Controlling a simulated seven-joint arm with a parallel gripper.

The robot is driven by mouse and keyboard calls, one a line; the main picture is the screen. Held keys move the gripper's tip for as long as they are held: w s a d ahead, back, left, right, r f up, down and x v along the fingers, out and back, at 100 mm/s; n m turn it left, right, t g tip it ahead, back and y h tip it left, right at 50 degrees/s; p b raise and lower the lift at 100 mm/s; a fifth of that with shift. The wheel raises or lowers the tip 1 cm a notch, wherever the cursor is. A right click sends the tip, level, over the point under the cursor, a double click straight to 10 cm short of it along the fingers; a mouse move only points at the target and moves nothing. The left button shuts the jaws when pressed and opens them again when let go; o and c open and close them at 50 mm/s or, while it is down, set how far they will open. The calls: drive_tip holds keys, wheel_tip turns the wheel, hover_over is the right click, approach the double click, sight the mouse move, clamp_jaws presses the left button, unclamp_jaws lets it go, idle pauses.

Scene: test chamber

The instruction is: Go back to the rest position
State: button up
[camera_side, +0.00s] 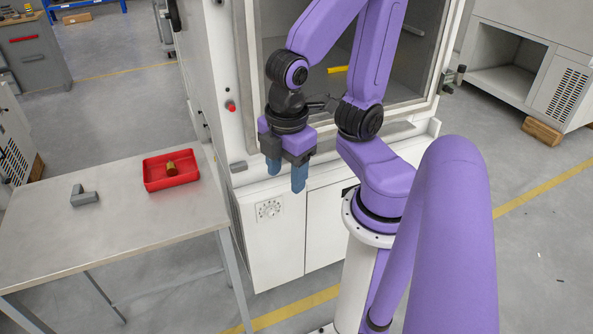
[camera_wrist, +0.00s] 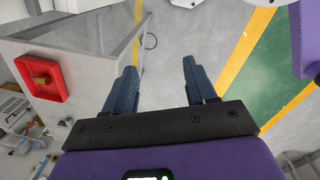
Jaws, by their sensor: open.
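My gripper (camera_side: 285,178) hangs in front of the white test chamber (camera_side: 262,240), to the right of the table. Its two blue fingers point down, stand apart and hold nothing. In the wrist view the fingers (camera_wrist: 157,85) are also spread, with only floor between them. The purple arm above is folded in front of the chamber's opening.
A metal table (camera_side: 130,238) stands at the left. On it are a red tray (camera_side: 158,184) with a brass-coloured cylinder (camera_side: 171,168) inside and a grey angled part (camera_side: 84,196). The red tray (camera_wrist: 55,90) also shows in the wrist view. The chamber wall is close behind the gripper.

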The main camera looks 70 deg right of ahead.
drive_tip(key=shift+s+a+r+m+y, duration=0.15)
drive_tip(key=shift+s+y, duration=0.1)
drive_tip(key=shift+s, duration=0.3)
drive_tip(key=shift+s+r+m+y, duration=0.15)
drive_tip(key=shift+s+y, duration=0.1)
drive_tip(key=shift+s, duration=0.3)
